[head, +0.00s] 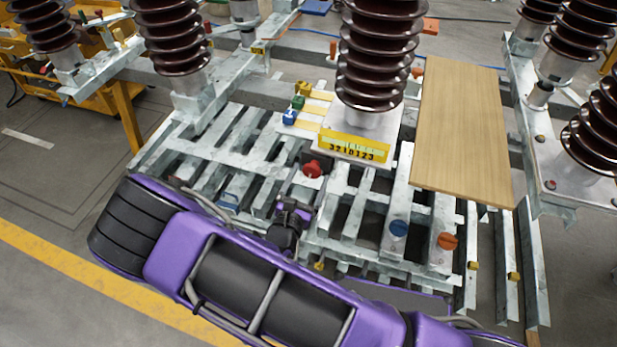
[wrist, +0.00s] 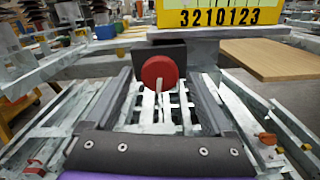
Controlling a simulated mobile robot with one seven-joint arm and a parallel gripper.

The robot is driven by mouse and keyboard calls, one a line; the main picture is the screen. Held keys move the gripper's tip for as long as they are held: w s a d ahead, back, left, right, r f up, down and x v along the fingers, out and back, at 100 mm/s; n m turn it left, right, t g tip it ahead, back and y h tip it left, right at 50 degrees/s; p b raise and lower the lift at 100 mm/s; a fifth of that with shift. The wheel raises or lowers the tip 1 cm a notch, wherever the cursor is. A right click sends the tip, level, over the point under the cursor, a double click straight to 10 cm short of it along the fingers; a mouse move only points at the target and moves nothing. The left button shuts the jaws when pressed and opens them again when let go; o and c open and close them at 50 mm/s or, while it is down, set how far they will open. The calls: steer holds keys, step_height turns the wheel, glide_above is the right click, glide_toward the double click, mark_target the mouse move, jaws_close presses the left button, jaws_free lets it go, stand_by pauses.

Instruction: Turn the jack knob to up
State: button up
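A round red knob (head: 313,169) sits on a dark plate below the yellow scale, and no label naming it as the jack knob is readable. In the wrist view the red knob (wrist: 160,72) is straight ahead, with a pale mark at its lower edge. My gripper (head: 294,203) is just below and in front of it in the head view. In the wrist view my gripper (wrist: 161,88) is open, with one dark finger on each side and the knob centred between their tips. Contact cannot be told.
A yellow scale (head: 353,146) reads 3210123 above the knob. A blue knob (head: 399,228) and an orange knob (head: 448,241) sit to the right. A wooden board (head: 462,130) lies at right. Brown ribbed insulators (head: 372,55) rise from the metal frame behind.

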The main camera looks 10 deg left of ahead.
stand_by(0.3)
steer(key=s+a, duration=0.1)
steer(key=s, duration=1.6)
steer(key=shift+s+a, duration=0.15)
steer(key=shift+a, duration=0.05)
